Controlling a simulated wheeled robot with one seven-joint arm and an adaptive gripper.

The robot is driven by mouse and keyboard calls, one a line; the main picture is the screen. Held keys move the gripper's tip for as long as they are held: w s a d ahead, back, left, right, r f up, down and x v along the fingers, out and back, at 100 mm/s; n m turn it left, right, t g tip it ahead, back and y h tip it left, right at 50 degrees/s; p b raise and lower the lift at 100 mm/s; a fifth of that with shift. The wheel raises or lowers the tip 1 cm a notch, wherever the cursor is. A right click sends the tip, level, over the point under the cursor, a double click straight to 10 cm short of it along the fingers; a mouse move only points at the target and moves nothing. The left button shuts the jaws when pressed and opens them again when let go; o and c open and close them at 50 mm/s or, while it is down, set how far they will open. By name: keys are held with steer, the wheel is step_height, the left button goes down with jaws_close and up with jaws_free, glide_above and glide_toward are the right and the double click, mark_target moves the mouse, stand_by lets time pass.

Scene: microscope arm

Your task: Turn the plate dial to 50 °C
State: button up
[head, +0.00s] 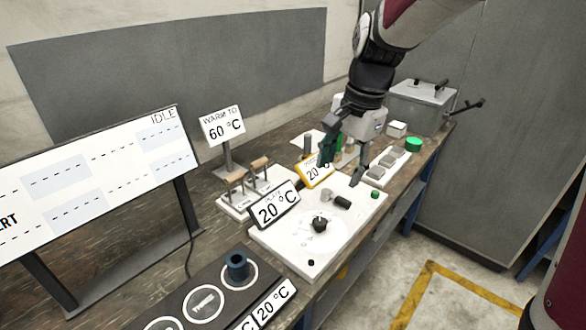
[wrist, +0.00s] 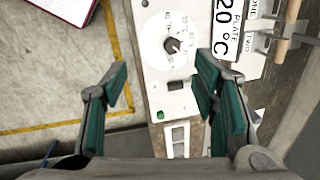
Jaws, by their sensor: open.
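The plate unit (head: 350,218) is a white slab on the bench, with a dark dial knob (head: 320,223) on a round marked face. The knob also shows in the wrist view (wrist: 172,45), ahead of my fingertips. A tilted plate display (head: 277,205) reads 20 °C; in the wrist view the display (wrist: 225,30) is labelled PLATE. My gripper (head: 344,166) is open and empty above the far end of the unit, apart from the knob. Its two green-padded fingers also show in the wrist view (wrist: 163,80).
A sign (head: 223,126) reads WARM TO 60 °C. A yellow-framed display (head: 314,172) reads 20. Small dark and grey cylinders (head: 342,202) lie near the dial. A black block (head: 190,300) with round marked spots is nearer. A large board (head: 95,185) reads IDLE.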

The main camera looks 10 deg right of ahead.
mark_target(319, 221)
steer(key=w+a+f+m+g+h, duration=0.1)
steer(key=w+f+m, duration=0.4)
steer(key=w+f, duration=0.3)
step_height(319, 221, down, 14)
steer(key=shift+f+p, duration=0.15)
steer(key=shift+p, duration=0.95)
steer(key=shift+c, duration=0.6)
steer(key=c, duration=1)
